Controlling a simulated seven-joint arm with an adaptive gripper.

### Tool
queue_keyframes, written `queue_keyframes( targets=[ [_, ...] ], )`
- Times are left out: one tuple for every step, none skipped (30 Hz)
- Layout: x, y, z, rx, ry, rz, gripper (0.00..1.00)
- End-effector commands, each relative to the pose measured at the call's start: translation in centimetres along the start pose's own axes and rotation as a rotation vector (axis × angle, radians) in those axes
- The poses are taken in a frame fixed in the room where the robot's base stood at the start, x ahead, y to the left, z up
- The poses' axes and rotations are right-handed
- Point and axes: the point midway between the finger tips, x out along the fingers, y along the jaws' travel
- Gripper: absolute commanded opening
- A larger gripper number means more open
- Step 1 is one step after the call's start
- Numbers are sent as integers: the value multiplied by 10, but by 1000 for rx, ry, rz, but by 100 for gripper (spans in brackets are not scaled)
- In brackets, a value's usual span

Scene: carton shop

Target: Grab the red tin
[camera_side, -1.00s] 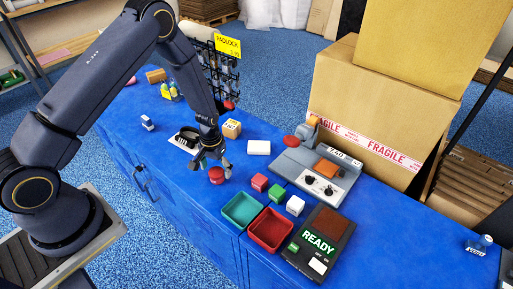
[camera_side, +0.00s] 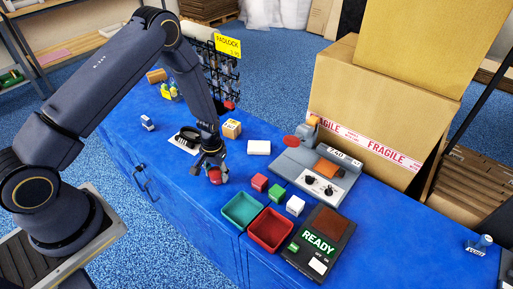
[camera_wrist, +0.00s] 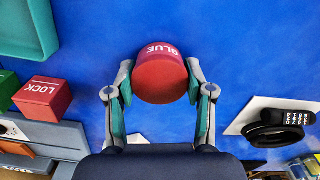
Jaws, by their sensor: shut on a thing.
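The red tin (camera_wrist: 160,80) is round, with a flat red top and a magenta band lettered "GLUE". In the side view the red tin (camera_side: 215,177) is at the blue bench top, below my gripper (camera_side: 210,166). In the wrist view my gripper (camera_wrist: 160,92) has one finger on each side of the tin, with the green inner pads against it. My gripper is shut on the tin. The side view does not show clearly whether the tin touches the bench, and the fingers partly cover it.
A green tray (camera_side: 242,210) and a red tray (camera_side: 270,231) stand right of the tin. A red block (camera_side: 259,182), a green block (camera_side: 277,192) and a white block (camera_side: 295,205) lie behind them. A black ring-shaped thing (camera_wrist: 274,133) lies on a white card.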

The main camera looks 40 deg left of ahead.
Motion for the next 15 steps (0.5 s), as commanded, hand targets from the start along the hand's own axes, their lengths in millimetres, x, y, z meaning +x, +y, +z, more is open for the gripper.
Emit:
queue_keyframes(
  targets=[
    [0, 0, 0, 0, 0, 0, 19],
    [0, 0, 0, 0, 0, 0, 16],
    [0, 0, 0, 0, 1, 0, 15],
    [0, 0, 0, 0, 1, 0, 15],
    [0, 0, 0, 0, 1, 0, 15],
    [0, 0, 0, 0, 1, 0, 15],
    [0, 0, 0, 0, 1, 0, 15],
    [0, 0, 0, 0, 1, 0, 15],
    [-1, 0, 0, 0, 1, 0, 15],
    [-2, 0, 0, 0, 1, 0, 15],
    [-3, 0, -1, 0, 1, 0, 15],
    [-5, 0, -1, 0, 2, 0, 15],
    [-7, 0, -1, 0, 2, 0, 15],
    [-10, 0, -1, 0, 2, 0, 15],
    [-14, 0, -1, 0, 3, 0, 15]
  ],
)
